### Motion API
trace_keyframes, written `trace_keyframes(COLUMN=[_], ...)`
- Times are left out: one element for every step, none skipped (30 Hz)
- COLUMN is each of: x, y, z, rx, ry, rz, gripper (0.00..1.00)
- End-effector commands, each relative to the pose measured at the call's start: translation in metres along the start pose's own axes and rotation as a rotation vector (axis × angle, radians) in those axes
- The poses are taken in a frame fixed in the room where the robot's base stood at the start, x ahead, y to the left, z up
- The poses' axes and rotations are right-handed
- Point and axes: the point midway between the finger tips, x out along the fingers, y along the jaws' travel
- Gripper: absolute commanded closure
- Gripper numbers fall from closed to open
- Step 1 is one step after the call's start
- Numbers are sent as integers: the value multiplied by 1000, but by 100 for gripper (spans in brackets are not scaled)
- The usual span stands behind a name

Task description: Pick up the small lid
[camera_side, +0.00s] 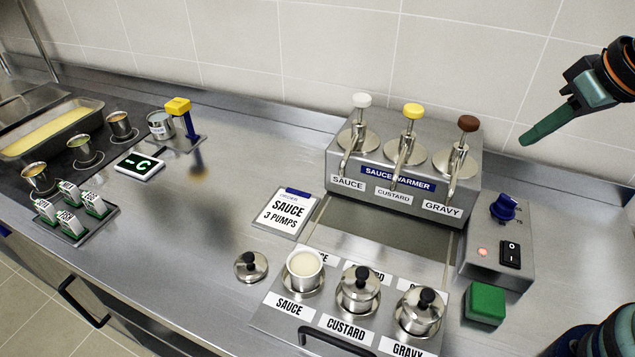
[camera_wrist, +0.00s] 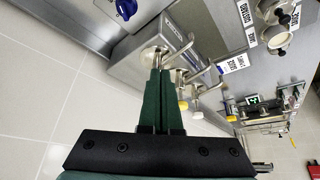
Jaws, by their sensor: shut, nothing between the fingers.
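The small lid (camera_side: 251,267) is round steel with a black knob. It lies on the steel counter, just left of the open sauce pot (camera_side: 305,270), which holds a pale cream sauce. Two more pots, custard (camera_side: 358,290) and gravy (camera_side: 420,312), have similar black-knobbed lids on. My gripper (camera_side: 526,139) is at the upper right, raised above the counter near the tiled wall, far from the loose lid. Its green fingers are together and empty, as the wrist view (camera_wrist: 159,78) also shows. I cannot pick out the loose lid in the wrist view.
A sauce warmer (camera_side: 390,180) with three pumps stands between my gripper and the lid. A switch box (camera_side: 498,245) and a green block (camera_side: 486,304) are at the right. A sign card (camera_side: 287,212) lies behind the lid.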

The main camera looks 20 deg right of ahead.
Motion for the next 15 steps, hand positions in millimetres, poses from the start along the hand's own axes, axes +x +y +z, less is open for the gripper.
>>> trace_keyframes(x=[0, 0, 0, 0, 0, 0, 0, 0, 0, 0, 0, 0, 0, 0, 0], y=[0, 0, 0, 0, 0, 0, 0, 0, 0, 0, 0, 0, 0, 0, 0], z=[0, 0, 0, 0, 0, 0, 0, 0, 0, 0, 0, 0, 0, 0, 0], rx=[0, 0, 0, 0, 0, 0, 0, 0, 0, 0, 0, 0, 0, 0, 0], ry=[0, 0, 0, 0, 0, 0, 0, 0, 0, 0, 0, 0, 0, 0, 0], rz=[0, 0, 0, 0, 0, 0, 0, 0, 0, 0, 0, 0, 0, 0, 0], gripper=[100, 100, 100, 100, 100, 100, 100, 100, 92, 81, 69, 54, 43, 39, 39])
